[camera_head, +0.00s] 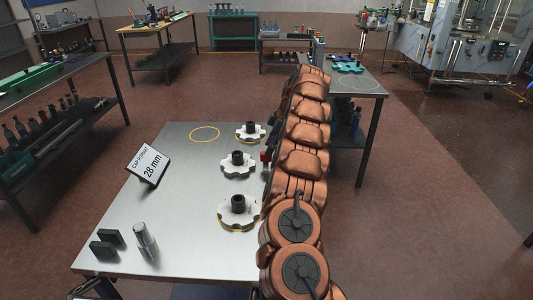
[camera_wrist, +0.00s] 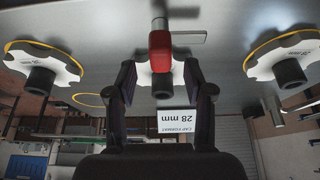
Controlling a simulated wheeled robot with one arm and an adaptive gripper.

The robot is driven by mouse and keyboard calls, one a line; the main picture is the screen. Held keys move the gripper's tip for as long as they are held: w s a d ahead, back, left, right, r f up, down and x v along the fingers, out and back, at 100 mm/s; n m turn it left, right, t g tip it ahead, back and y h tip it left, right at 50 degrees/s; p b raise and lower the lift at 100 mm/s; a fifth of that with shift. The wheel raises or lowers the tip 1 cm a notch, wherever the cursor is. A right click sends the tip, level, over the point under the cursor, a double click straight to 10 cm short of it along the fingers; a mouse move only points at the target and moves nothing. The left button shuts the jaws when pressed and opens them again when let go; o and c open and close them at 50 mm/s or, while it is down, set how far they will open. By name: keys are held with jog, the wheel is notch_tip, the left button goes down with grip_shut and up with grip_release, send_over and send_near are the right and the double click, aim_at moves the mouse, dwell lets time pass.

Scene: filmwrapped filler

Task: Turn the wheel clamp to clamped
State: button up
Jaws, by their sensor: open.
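Three white scalloped wheels with black hubs stand in a row on the metal table: far (camera_head: 250,132), middle (camera_head: 238,163) and near (camera_head: 237,211). In the wrist view, which looks inverted, two of the wheels show at the left (camera_wrist: 42,62) and right (camera_wrist: 287,57). Between them is a red block (camera_wrist: 160,50) with a grey metal bar across it; it may be the clamp. A black hub shows just below it. My gripper (camera_wrist: 159,68) is open, with one finger on each side of the red block; contact cannot be told.
A "28 mm" cap format sign (camera_head: 149,166), two black blocks and a metal cylinder (camera_head: 144,240) stand on the left of the metal table (camera_head: 180,215). A yellow ring (camera_head: 205,134) marks a bare spot. Another table (camera_head: 358,82) stands behind my arm.

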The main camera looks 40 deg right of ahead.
aim_at(266, 161)
jog(key=shift+p+x, duration=0.45)
jog(key=shift+x, duration=1.5)
grip_shut()
